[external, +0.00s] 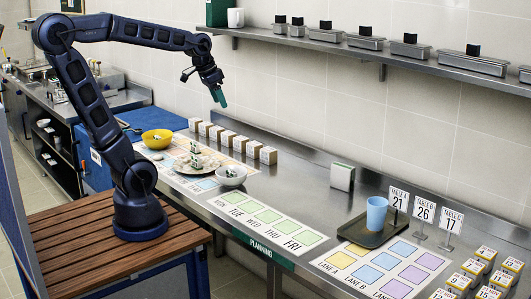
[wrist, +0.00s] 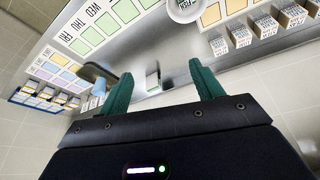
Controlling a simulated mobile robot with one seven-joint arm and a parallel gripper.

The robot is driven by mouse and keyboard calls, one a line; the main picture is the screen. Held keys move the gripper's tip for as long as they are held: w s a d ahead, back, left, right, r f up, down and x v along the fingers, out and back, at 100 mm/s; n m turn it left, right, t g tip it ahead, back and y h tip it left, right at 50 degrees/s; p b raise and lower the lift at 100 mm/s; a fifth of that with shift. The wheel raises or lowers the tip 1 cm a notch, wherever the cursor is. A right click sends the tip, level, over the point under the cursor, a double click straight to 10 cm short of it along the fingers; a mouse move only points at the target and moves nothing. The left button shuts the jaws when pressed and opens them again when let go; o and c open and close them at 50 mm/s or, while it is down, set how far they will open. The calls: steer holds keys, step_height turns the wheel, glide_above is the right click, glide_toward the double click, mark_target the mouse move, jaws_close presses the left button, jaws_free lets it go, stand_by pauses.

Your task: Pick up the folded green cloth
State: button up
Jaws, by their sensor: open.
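I cannot make out a folded green cloth for certain in either view. A small pale block with a greenish edge (external: 342,176) stands on the steel counter near the wall; it also shows in the wrist view (wrist: 152,81), between my fingers in the picture but well beyond them. I cannot tell what it is. My gripper (external: 218,97) has teal fingers and hangs high above the counter's left half, clear of everything. In the wrist view my gripper (wrist: 160,82) is open, with nothing between its fingers.
A yellow bowl (external: 157,139), a plate of pale items (external: 196,164) and a white bowl (external: 231,176) stand at left, before a row of small boxes (external: 240,143). A blue cup (external: 376,214) stands on a dark tray (external: 371,235) near table-number signs. A wall shelf (external: 330,46) holds metal containers.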

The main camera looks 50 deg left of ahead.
steer(key=w+d+m+g+h, duration=0.1)
steer(key=w+d+m, duration=0.3)
steer(key=w, duration=0.8)
steer(key=m+g+h, duration=0.2)
steer(key=m, duration=0.7)
glide_above(345, 172)
steer(key=a, duration=0.6)
steer(key=f, duration=1.4)
steer(key=w+f, duration=0.1)
steer(key=f, duration=0.6)
steer(key=shift+d+f, duration=0.1)
steer(key=shift+f, duration=0.15)
steer(key=x, duration=0.6)
steer(key=shift+d+f, duration=0.15)
steer(key=shift+f, duration=0.05)
steer(key=shift+x, duration=2.3)
steer(key=shift+w, duration=0.15)
steer(key=c, duration=1.1)
